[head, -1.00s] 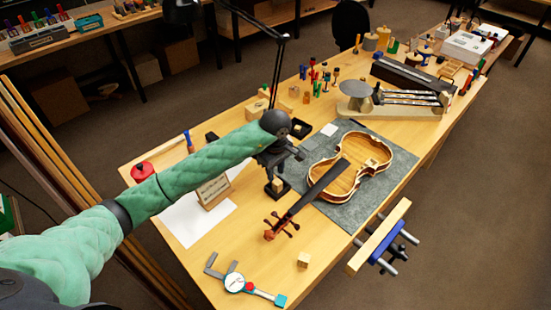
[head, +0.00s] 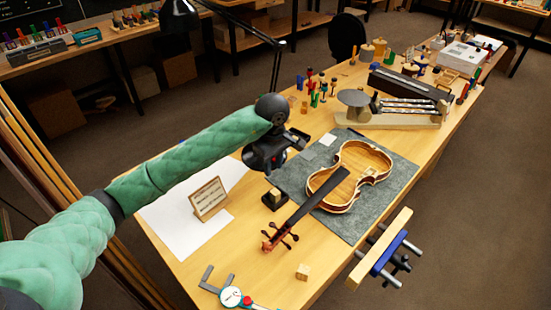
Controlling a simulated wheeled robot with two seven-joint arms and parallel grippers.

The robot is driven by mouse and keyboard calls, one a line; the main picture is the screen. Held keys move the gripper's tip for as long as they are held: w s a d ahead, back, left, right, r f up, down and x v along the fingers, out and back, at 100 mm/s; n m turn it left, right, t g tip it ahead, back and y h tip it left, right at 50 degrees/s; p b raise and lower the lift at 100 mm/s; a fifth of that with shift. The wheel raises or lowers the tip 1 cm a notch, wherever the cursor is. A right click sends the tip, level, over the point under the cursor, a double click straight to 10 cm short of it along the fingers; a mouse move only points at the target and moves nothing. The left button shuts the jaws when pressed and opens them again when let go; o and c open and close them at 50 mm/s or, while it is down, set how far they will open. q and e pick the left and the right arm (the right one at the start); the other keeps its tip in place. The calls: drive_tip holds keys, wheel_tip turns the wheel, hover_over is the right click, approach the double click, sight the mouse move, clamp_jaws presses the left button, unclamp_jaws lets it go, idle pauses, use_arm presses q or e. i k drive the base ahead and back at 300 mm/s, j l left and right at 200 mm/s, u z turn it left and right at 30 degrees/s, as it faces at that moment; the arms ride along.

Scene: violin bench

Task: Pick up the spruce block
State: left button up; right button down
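Two small pale wooden blocks show in the head view, and I cannot tell by look which one is spruce. One block (head: 275,193) stands in a small black holder near the violin's neck. The other block (head: 303,272) sits alone on the bare bench near the front edge. My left gripper (head: 268,165) hangs from the dark wrist of the green arm, just behind and above the black holder, apart from the block in it. Its fingers are dark and hard to make out, so their opening does not show. My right gripper is out of view.
The violin (head: 350,178) lies on a grey mat (head: 398,182), its neck reaching toward the black holder. A wooden sign (head: 208,199) stands on white paper to the left. A caliper (head: 231,297) lies at the front. A blue-jawed vise (head: 385,254) is on the right edge.

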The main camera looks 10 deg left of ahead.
sight(303, 272)
drive_tip(key=k+l, duration=0.15)
drive_tip(key=k, duration=0.35)
drive_tip(key=k+l, duration=0.15)
drive_tip(key=k, duration=0.35)
drive_tip(key=k+l, duration=0.15)
drive_tip(key=k, duration=0.3)
drive_tip(key=k+l, duration=0.15)
drive_tip(key=k, duration=0.35)
